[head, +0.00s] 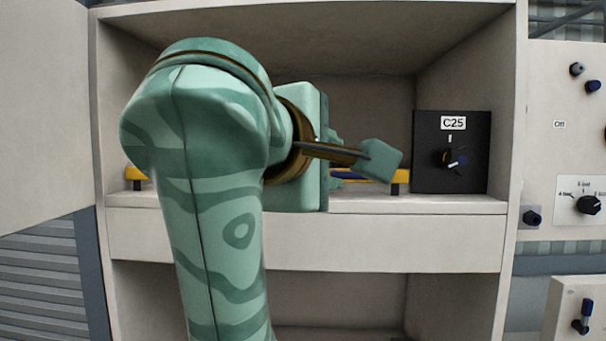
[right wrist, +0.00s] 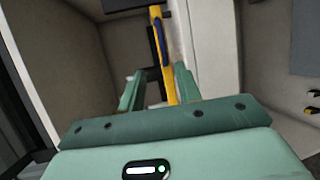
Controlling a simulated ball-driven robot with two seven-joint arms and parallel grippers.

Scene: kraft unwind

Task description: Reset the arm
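My right arm, in green camouflage, rises through the head view and reaches into the upper compartment of a white cabinet. My right gripper (head: 336,162) is mostly hidden behind my own wrist there. In the right wrist view its two fingers (right wrist: 159,84) stand apart, with no object clearly held. A yellow bar with a blue part (right wrist: 162,50) runs beyond and between the fingers; I cannot tell whether it touches one. The yellow bar also shows in the head view (head: 399,176), low along the shelf, partly hidden by my arm. My left gripper is not in view.
A black box labelled C25 (head: 451,178) with a knob stands on the shelf (head: 450,206) right of my gripper. The cabinet's right wall (head: 510,130) and upper panel (head: 300,10) enclose the compartment. Control panels with knobs (head: 566,150) are farther right. The lower compartment (head: 455,305) looks empty where visible.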

